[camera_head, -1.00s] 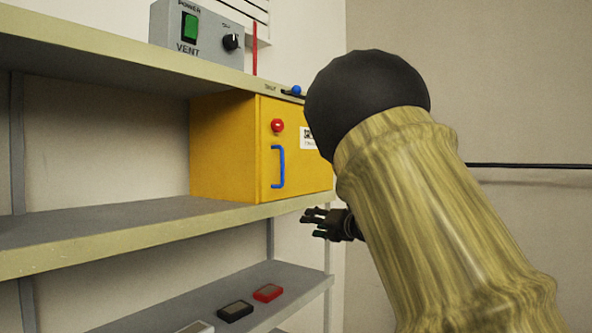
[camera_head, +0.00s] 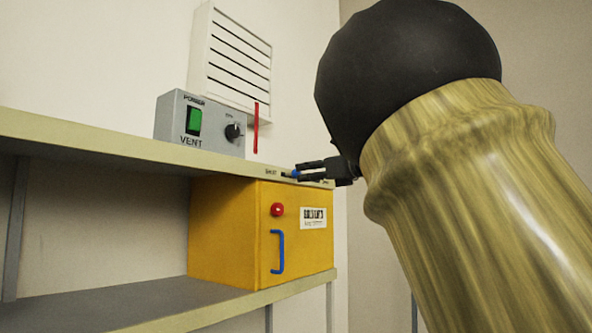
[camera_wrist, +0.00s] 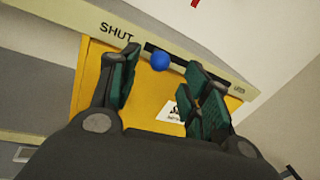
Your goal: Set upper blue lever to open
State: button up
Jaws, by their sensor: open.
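The upper blue lever is a round blue knob (camera_wrist: 160,61) on a dark slot in the shelf's front edge. In the wrist view it sits near the slot's left end, beside the label SHUT; the label at the right end is too small to read. My gripper (camera_wrist: 163,65) is open, its green-padded fingers on either side of the knob in that view. Whether they touch it I cannot tell. In the head view my gripper (camera_head: 312,171) is at the shelf edge, with a bit of the blue knob (camera_head: 295,174) showing at its fingertips.
A yellow cabinet (camera_head: 225,235) with a red button (camera_head: 277,210) and a blue handle (camera_head: 279,252) stands under the upper shelf (camera_head: 90,140). A grey VENT box (camera_head: 170,120) with a green switch stands on that shelf, near a red strip (camera_head: 256,128) and a white wall vent (camera_head: 232,60).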

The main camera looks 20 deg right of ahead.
aim_at(300, 173)
jog(key=p+x, duration=0.2)
jog(key=x, duration=0.3)
jog(key=shift+w+r, duration=0.1)
jog(key=shift+r, duration=0.05)
jog(key=shift+w+a+p, duration=0.3)
jog(key=shift+w+p, duration=0.05)
jog(key=shift+w, duration=0.3)
grip_shut()
